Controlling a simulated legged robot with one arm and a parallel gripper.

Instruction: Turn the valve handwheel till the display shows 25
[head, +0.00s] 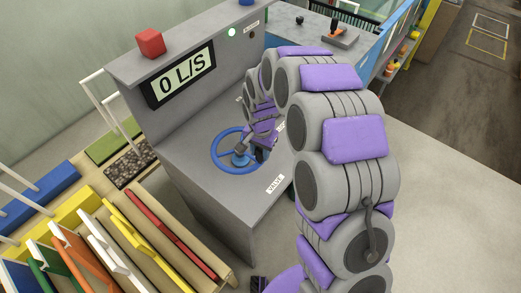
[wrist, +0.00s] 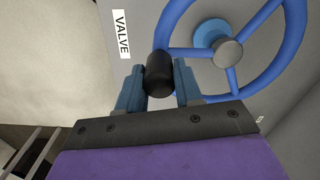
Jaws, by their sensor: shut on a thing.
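The blue valve handwheel (head: 214,155) lies on the sloping face of the grey console, with a silver hub and spokes. In the wrist view the handwheel (wrist: 293,45) fills the upper right. A black cylindrical knob (wrist: 160,72) stands at its rim. My gripper (wrist: 159,80) is shut on this knob, with one blue finger on each side. In the head view my gripper (head: 260,148) is at the right side of the wheel, partly hidden by my arm. The display (head: 180,77) on the console's upright panel reads 0 L/S.
A VALVE label (head: 275,184) is below the wheel. A wooden rack (head: 150,230) of coloured panels stands at lower left. Open floor (head: 440,190) lies to the right.

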